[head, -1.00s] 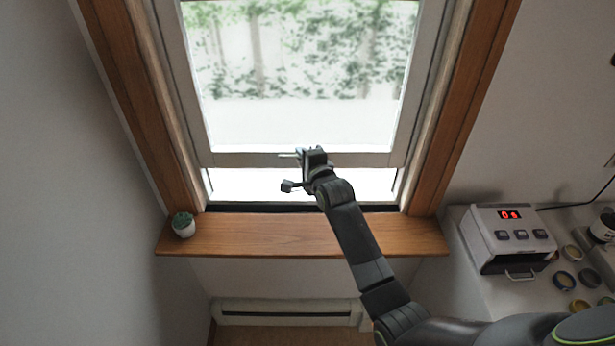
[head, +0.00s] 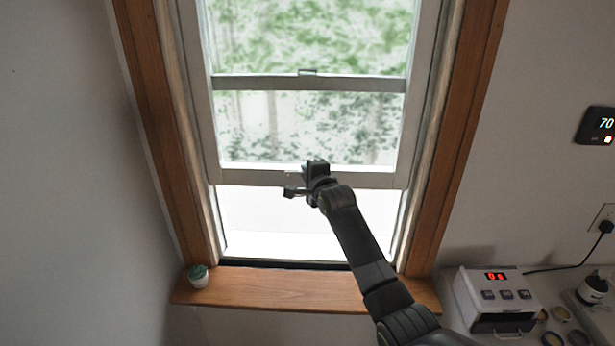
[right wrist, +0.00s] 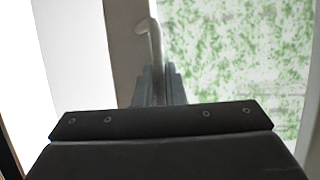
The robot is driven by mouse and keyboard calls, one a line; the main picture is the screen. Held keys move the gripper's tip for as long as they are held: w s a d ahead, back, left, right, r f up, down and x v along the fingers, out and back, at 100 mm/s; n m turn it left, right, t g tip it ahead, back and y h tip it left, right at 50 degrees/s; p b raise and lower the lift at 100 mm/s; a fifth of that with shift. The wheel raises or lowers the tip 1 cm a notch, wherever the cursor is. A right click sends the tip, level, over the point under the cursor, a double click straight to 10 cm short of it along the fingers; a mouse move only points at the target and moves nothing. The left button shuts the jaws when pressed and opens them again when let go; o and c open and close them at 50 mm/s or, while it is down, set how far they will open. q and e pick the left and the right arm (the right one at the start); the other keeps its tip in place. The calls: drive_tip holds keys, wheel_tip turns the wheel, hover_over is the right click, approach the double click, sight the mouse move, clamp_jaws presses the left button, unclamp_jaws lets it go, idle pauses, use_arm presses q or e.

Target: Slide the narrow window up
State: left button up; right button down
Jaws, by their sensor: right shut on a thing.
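The narrow window has a pale lower sash whose bottom rail (head: 240,174) stands well above the sill, with a bright open gap below it. My right gripper (head: 309,178) is at the middle of this rail. It is shut on the window's small pale handle (right wrist: 148,38), which sticks out from between the fingers (right wrist: 158,80) in the right wrist view. The exact grip is partly hidden by the fingers. The upper sash rail (head: 310,84) with a small catch (head: 307,72) crosses higher up. My left gripper is not in view.
A wooden sill (head: 290,289) below holds a small potted plant (head: 198,276) at its left end. A device with a red display (head: 497,298) stands on a counter at the lower right. A dark thermostat (head: 597,126) is on the right wall. The wooden frame borders the window.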

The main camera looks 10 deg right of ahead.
drive_tip(key=shift+r, duration=0.15)
drive_tip(key=c, duration=1.6)
unclamp_jaws()
drive_tip(key=shift+o, duration=0.4)
drive_tip(key=b+v, duration=0.3)
drive_tip(key=v, duration=1.4)
drive_tip(key=shift+s+b, duration=0.25)
drive_tip(key=shift+b, duration=0.1)
